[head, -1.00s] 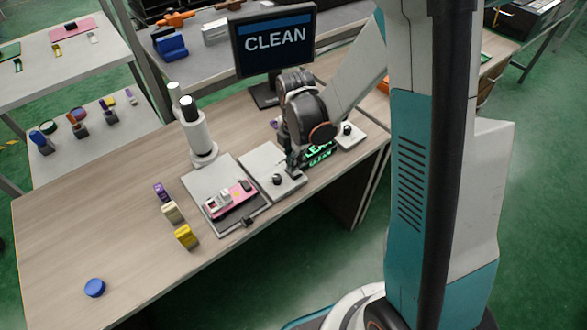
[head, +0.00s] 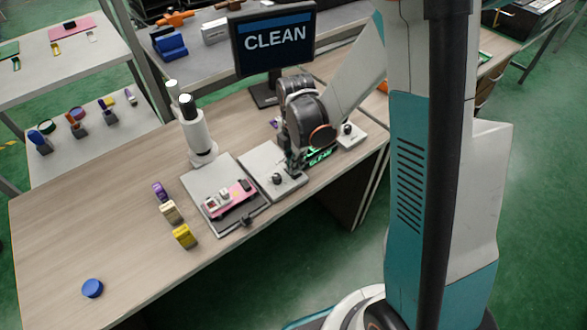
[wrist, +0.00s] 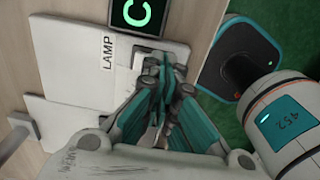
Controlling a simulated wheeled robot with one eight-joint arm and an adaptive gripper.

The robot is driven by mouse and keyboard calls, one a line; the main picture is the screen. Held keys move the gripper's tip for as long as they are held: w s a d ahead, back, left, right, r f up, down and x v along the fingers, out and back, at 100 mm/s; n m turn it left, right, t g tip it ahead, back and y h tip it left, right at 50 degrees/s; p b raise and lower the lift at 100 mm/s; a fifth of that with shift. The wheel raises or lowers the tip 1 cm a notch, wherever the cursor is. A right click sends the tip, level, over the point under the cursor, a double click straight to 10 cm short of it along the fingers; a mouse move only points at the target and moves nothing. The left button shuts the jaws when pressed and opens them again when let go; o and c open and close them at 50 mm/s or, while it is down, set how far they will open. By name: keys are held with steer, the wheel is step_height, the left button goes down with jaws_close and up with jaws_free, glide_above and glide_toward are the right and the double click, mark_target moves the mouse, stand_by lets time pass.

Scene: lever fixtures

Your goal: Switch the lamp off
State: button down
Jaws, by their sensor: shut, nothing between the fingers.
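A pale plate with a LAMP label (wrist: 107,55) shows in the wrist view, partly covered by my gripper (wrist: 166,62). My gripper's fingers are shut, with nothing between them, over the plate's edge near a green-lit display. In the head view my gripper (head: 293,168) points down at the right side of a pale plate (head: 262,160) on the table. A dark knob (head: 277,179) stands on this plate, just left of the fingers. The fingers hide the lamp's lever, and I cannot tell whether they touch it.
A green-lit sign (head: 320,156) is just right of my gripper, with another knobbed plate (head: 350,137) beyond. A CLEAN monitor (head: 272,40) stands behind. Left are a tray with a pink board (head: 230,197), a white cylinder (head: 198,135) and small blocks. The table's front left is mostly clear.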

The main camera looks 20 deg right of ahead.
steer(key=shift+f+b, duration=0.4)
steer(key=shift+f, duration=0.05)
steer(key=shift+r, duration=0.15)
steer(key=shift+r+p, duration=2.5)
steer(key=shift+r, duration=0.9)
steer(key=shift+r, duration=0.2)
steer(key=s+r+m+t, duration=0.7)
steer(key=s+r+m, duration=0.8)
steer(key=r+m, duration=0.4)
steer(key=shift+r+m, duration=0.2)
steer(key=shift+m, duration=1.1)
